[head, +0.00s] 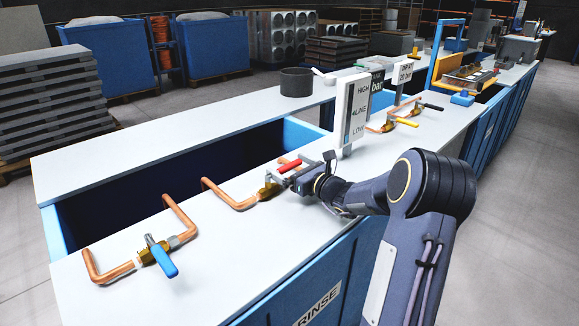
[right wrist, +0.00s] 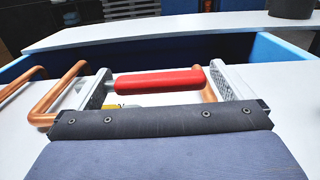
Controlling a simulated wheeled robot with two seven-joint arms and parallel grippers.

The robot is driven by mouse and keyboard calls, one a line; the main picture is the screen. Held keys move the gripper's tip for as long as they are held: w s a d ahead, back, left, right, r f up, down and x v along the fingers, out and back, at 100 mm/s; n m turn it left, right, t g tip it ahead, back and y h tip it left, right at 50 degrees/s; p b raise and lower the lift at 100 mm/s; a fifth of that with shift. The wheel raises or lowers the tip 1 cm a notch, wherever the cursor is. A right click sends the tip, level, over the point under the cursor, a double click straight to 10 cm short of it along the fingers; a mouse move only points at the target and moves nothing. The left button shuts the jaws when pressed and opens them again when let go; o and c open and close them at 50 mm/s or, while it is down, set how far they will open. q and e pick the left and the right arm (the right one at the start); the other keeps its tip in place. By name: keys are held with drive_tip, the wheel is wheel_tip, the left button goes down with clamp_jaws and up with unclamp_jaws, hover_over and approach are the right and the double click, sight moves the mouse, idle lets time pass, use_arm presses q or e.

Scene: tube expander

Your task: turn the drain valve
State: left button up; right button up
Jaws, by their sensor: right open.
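A valve with a red lever handle (head: 289,166) sits on a copper pipe at the tank's front ledge. The red handle also shows in the right wrist view (right wrist: 160,82), lying crosswise. My right gripper (head: 295,173) is open at this valve. In the right wrist view its two fingers (right wrist: 162,88) stand on either side of the red handle, near its two ends; I cannot tell whether they touch it. The brass valve body (head: 267,191) is partly hidden by the gripper. A second brass valve with a blue lever (head: 162,258) sits nearer, at the left. My left gripper is not in view.
A white level gauge (head: 353,110) marked HIGH, LINE, LOW stands just behind my right arm. The open tank (head: 150,190) is behind the pipes. A dark cylinder (head: 296,82) stands on the far ledge.

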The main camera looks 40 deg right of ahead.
drive_tip(key=shift+w, duration=0.2)
drive_tip(key=shift+c, duration=0.3)
drive_tip(key=c, duration=1.2)
drive_tip(key=shift+c, duration=0.2)
